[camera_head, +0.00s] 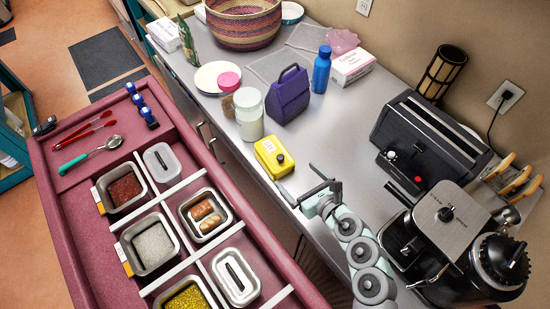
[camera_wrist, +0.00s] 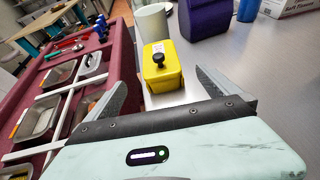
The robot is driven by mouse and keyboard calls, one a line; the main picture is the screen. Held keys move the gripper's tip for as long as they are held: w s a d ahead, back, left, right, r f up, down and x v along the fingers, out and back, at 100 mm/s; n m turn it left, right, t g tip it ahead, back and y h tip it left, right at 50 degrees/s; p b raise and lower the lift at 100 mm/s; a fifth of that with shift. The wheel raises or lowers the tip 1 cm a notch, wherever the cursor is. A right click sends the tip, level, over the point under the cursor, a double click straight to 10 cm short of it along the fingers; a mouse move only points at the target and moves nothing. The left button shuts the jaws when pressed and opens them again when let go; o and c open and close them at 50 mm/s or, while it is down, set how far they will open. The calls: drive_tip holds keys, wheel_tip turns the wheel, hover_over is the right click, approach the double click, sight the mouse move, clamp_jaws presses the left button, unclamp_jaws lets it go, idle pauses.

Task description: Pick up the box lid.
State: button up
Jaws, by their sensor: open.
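A yellow box (camera_head: 270,157) with a black round knob (camera_head: 280,158) on top stands on the grey counter near its front edge. Its yellow lid carries the knob, and a small white label shows beside it. My gripper (camera_head: 304,184) is over the counter to the lower right of the box, apart from it. In the wrist view the yellow box (camera_wrist: 160,75) appears ahead, between my two open fingers, with nothing held.
A white canister (camera_head: 249,115) and a purple bag-shaped container (camera_head: 288,97) stand behind the box. A maroon cart (camera_head: 75,215) with metal bins and loose grey lids (camera_head: 235,277) is left. A toaster (camera_head: 430,140) and coffee machine (camera_head: 455,245) stand right. Counter right of the box is clear.

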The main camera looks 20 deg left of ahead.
sight(282, 161)
drive_tip(key=p+x, duration=0.2)
drive_tip(key=x, duration=0.7)
drive_tip(key=shift+w+a, duration=0.15)
drive_tip(key=shift+w, duration=0.05)
drive_tip(key=shift+w+a+f, duration=0.2)
drive_tip(key=shift+a, duration=0.2)
drive_tip(key=shift+c, duration=0.6)
drive_tip(key=c, duration=1.4)
